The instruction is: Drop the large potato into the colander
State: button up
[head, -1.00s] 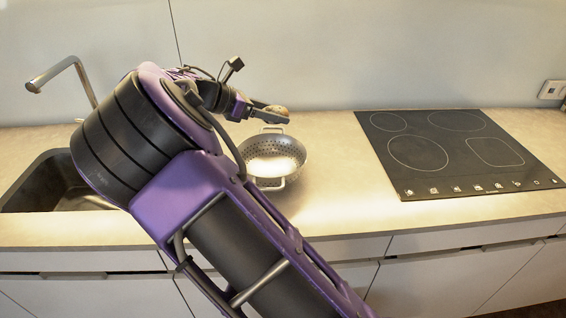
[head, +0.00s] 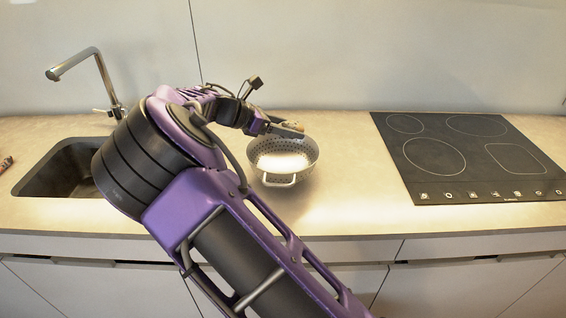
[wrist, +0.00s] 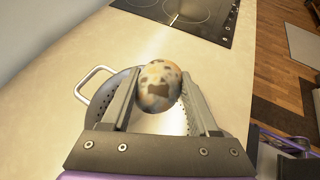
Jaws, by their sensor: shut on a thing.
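The potato (wrist: 159,86) is brownish with dark patches, held between the two fingers of my gripper (wrist: 160,92) in the wrist view. In the head view my gripper (head: 288,130) is over the colander's back part, and only a small tan bit of the potato (head: 294,124) shows. The metal colander (head: 303,160) stands upright on the counter, with perforated sides and a loop handle at the front. In the wrist view the colander (wrist: 104,104) lies below the potato and fingers, which hide much of it. The part of its inside that I see is empty.
A black cooktop (head: 460,160) is set in the counter (head: 345,190) to the right, with clear counter between it and the colander. A sink (head: 62,170) with a tall tap (head: 100,75) is at the left. The wall stands behind.

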jog(key=o, duration=1.5)
jog(key=p+v, duration=0.1)
jog(key=v, duration=1.6)
jog(key=shift+a, duration=0.2)
